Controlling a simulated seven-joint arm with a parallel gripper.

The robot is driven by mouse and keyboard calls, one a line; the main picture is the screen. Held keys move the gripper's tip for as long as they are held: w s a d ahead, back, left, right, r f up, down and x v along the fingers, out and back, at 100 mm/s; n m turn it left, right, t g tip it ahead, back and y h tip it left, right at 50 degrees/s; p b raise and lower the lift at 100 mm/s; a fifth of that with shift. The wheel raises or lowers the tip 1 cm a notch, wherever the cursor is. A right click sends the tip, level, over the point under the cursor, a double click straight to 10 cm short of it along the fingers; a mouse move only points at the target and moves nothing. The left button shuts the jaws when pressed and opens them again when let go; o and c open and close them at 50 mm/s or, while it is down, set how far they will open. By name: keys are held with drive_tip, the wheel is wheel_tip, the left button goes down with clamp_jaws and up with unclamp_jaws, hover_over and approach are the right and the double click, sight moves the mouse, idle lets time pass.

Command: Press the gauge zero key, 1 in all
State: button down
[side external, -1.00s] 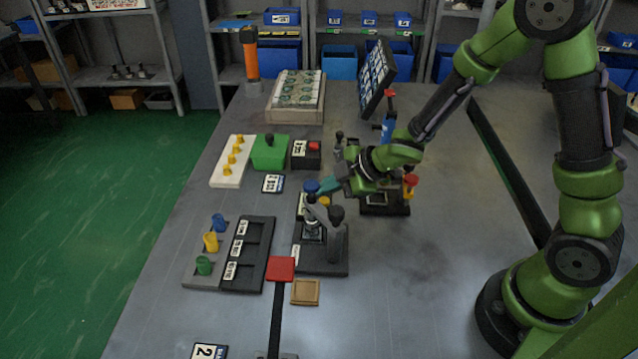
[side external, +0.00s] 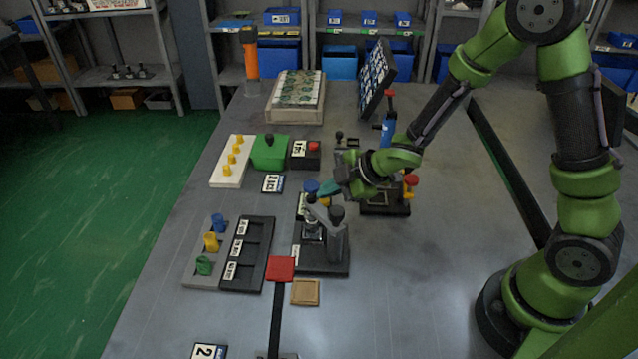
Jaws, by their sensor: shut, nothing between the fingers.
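My gripper (side external: 330,191) points left and down over the back of a dark fixture (side external: 322,268) in the middle of the table. The fingers are small and partly lost against the parts there; they look shut and empty. The fixture carries a grey lever arm with a dark knob (side external: 337,214), a blue round cap (side external: 311,186) and a silver part under the arm. The blue cap is just left of the gripper. I cannot tell which part is the gauge zero key; it may be hidden by the gripper. Contact with the fixture cannot be made out.
A dark box with a red button (side external: 314,146) and a green box (side external: 269,152) stand behind. A stand with a red knob (side external: 411,180) is close beside my wrist. A slotted black tray (side external: 247,272) and a red square pad (side external: 281,268) are in front. The right table is mostly clear.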

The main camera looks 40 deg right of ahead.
sight(329, 201)
drive_tip(key=shift+f, duration=0.45)
idle(0.4)
drive_tip(key=shift+r, duration=0.9)
drive_tip(key=shift+r, duration=2.55)
drive_tip(key=shift+d+f, duration=0.1)
